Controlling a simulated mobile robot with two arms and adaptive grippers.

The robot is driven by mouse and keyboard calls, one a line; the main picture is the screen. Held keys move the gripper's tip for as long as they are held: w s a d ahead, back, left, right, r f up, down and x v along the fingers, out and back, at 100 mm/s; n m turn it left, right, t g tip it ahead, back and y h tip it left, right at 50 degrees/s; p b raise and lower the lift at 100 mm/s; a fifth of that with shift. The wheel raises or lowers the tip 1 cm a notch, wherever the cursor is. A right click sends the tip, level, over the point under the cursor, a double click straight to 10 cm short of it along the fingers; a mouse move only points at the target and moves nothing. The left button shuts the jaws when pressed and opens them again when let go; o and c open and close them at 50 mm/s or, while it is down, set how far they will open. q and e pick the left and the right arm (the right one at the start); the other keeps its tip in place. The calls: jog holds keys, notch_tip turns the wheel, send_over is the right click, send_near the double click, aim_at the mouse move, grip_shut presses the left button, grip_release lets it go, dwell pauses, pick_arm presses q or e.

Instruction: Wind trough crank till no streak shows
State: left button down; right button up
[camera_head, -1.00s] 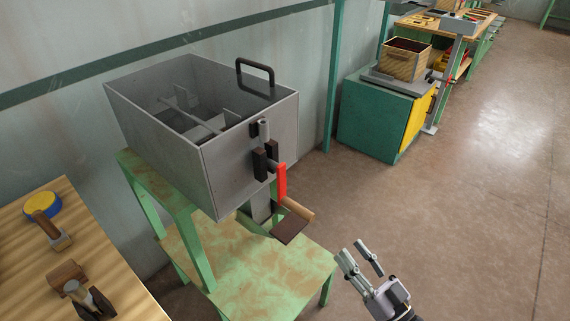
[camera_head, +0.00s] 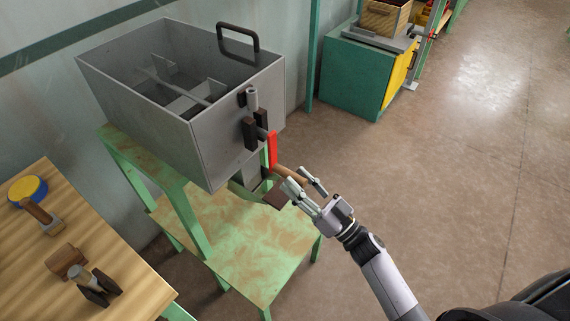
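The grey metal trough (camera_head: 215,130) stands on a green stand, open at the top, with a shaft and paddles inside. Its crank has a red arm (camera_head: 271,149) on the front face and a wooden handle (camera_head: 288,174) sticking out to the right from the arm's lower end. My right gripper (camera_head: 304,184) is open, its two fingers at the outer end of the wooden handle, one on each side as far as I can tell. Whether they touch it is unclear. I cannot make out any streak in the trough. My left gripper is out of view.
A wooden table (camera_head: 130,260) at the lower left holds a yellow-blue round item (camera_head: 27,190) and wooden-handled tools. The green stand (camera_head: 245,240) has a lower shelf. A green cabinet (camera_head: 345,75) stands at the back. The floor at right is clear.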

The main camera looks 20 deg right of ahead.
aim_at(286, 169)
jog(key=x, duration=0.5)
grip_shut()
dwell(0.5)
dwell(0.4)
